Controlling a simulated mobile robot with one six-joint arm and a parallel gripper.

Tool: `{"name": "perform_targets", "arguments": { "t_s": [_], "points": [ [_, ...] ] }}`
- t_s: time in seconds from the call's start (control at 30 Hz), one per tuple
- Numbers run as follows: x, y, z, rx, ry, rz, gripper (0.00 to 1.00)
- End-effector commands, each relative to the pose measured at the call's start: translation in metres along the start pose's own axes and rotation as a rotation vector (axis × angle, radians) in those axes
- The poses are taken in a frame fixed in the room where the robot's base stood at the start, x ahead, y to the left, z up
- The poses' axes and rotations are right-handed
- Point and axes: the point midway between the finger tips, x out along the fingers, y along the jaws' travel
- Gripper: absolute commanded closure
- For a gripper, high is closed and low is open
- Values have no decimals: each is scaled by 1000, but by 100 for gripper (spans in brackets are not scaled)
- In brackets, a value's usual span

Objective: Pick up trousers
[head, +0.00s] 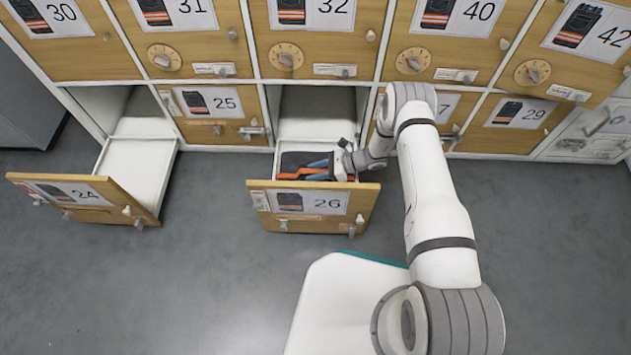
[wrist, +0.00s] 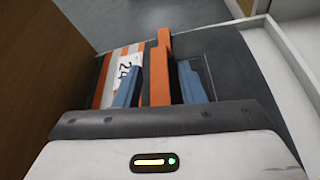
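Folded dark grey trousers with orange bands (head: 290,162) lie in the open drawer marked 26 (head: 257,200). In the wrist view the trousers (wrist: 225,65) carry a white tag reading 24 (wrist: 127,72) on a striped part at the left. My gripper (head: 318,168) is down in the drawer at the trousers. In the wrist view its two blue fingers (wrist: 159,66) stand apart, one on each side of an upright orange strip (wrist: 160,80). Narrow gaps show between strip and fingers. The lower part of the trousers is hidden behind the gripper body.
An open, empty drawer marked 24 (head: 137,170) stands to the left. Closed doors 25 (head: 230,132) and 29 (head: 520,138) flank the open bays. Drawer 26's pale side wall (wrist: 285,70) is close on the right in the wrist view. Grey floor is clear between the drawers.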

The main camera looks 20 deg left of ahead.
Motion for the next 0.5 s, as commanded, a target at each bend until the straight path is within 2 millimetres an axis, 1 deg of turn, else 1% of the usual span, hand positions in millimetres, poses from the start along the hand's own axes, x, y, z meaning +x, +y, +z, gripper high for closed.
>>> {"name": "perform_targets", "arguments": {
  "t_s": [0.07,0.5],
  "points": [
    [0,0,0,0,0,0,64],
    [0,0,0,-1,1,1,100]
  ]
}}
